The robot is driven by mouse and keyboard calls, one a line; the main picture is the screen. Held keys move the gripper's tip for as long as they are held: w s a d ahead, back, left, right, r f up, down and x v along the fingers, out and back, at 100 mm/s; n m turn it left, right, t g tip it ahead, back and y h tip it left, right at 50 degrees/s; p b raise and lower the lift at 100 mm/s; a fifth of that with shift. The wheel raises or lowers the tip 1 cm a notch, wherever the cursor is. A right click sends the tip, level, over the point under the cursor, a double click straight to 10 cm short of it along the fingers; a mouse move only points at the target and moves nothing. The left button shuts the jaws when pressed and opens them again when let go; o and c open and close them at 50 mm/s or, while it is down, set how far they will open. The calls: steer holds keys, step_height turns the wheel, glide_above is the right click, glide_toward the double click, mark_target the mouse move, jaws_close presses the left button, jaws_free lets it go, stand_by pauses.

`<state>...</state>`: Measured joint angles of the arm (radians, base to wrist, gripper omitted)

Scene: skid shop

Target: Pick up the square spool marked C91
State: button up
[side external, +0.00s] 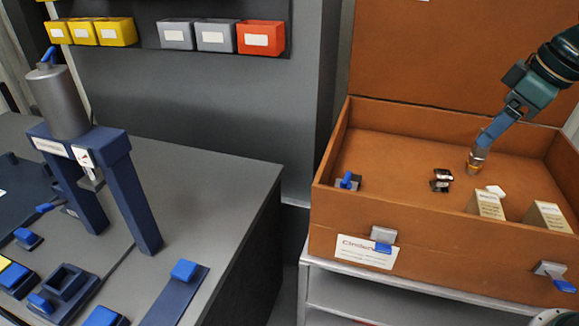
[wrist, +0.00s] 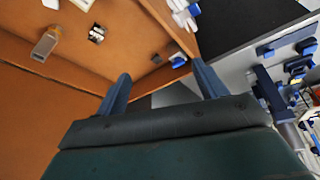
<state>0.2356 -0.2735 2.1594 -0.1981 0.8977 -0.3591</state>
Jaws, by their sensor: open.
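A small dark, shiny piece with squarish ends (side external: 441,180) lies on the floor of the open brown case (side external: 395,143); it looks like the square spool, but I cannot read any marking on it. It also shows in the wrist view (wrist: 97,33), beyond my fingers and to the left. My gripper (side external: 484,142) reaches into the right part of the case, to the right of the dark piece and above the floor. In the wrist view its two blue fingers (wrist: 162,72) are spread with nothing between them.
Two pale labelled blocks (side external: 489,205) and a white piece (side external: 496,191) are near the case's front wall. A blue-handled piece (side external: 348,182) is at the left.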

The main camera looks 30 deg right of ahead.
steer(key=w+d+f+n, duration=0.2)
steer(key=w+d+f, duration=0.1)
steer(key=w+d, duration=0.4)
steer(key=n+g+y, duration=0.1)
steer(key=n+y, duration=0.2)
steer(key=n, duration=0.2)
glide_toward(443, 173)
steer(key=shift+d+r, duration=0.15)
steer(key=shift+r, duration=0.7)
steer(key=shift+f, duration=0.1)
steer(key=shift+g, duration=0.3)
steer(key=shift+x, duration=4.2)
steer(key=shift+x, duration=2.55)
